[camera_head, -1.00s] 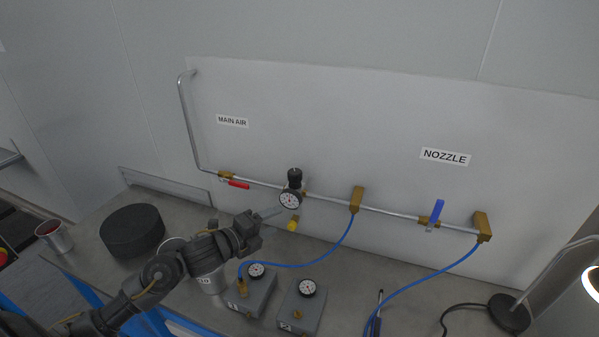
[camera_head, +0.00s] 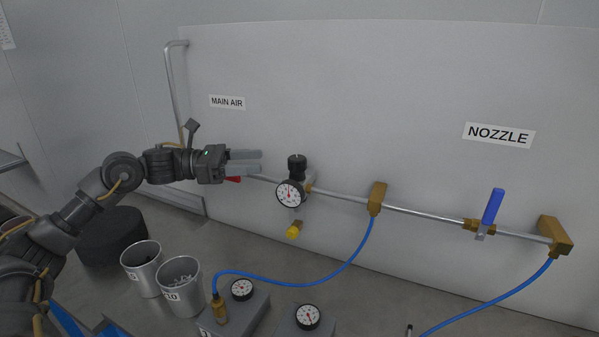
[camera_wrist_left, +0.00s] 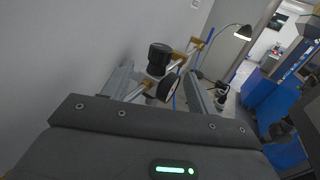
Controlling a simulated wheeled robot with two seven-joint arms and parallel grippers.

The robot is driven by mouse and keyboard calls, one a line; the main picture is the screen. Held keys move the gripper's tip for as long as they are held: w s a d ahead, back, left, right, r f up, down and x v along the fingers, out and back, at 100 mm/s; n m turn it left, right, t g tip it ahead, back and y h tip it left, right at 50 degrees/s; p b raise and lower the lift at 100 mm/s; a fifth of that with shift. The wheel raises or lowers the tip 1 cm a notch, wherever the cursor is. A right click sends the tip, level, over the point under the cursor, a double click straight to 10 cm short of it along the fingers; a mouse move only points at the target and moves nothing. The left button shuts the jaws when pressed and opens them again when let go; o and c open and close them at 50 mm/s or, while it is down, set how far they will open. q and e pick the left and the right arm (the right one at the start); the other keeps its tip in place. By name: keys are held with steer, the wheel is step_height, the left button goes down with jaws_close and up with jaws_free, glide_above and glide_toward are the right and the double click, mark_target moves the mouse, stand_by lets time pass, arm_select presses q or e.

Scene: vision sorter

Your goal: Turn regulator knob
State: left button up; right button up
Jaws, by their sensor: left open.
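The black regulator knob (camera_head: 297,163) sits on top of the regulator, above a round white-faced gauge (camera_head: 291,193) and a yellow fitting (camera_head: 294,231), on the wall pipe. My left gripper (camera_head: 261,162) is open and empty, just left of the knob at about its height and apart from it. In the left wrist view the knob (camera_wrist_left: 159,55) stands upright ahead, between the two spread fingers in the picture, with the gauge (camera_wrist_left: 168,88) seen edge-on below it. My right gripper does not show.
A red valve handle (camera_head: 233,179) lies partly behind my left gripper. A blue valve handle (camera_head: 493,206) stands at the right of the pipe. Metal cups (camera_head: 180,290), gauge boxes (camera_head: 245,312) and a blue hose (camera_head: 300,284) are below.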

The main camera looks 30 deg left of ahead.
mark_target(297, 157)
arm_select(q)
steer(key=p+x, duration=0.1)
steer(key=x, duration=0.2)
steer(key=p+x, duration=0.2)
steer(key=x, duration=0.1)
steer(key=p+x, duration=0.2)
steer(key=x, duration=0.2)
steer(key=shift+s+r, duration=0.15)
steer(key=shift+r, duration=0.2)
steer(key=shift+w+d+f, duration=0.2)
steer(key=shift+w+d, duration=0.1)
steer(key=shift+d, duration=0.05)
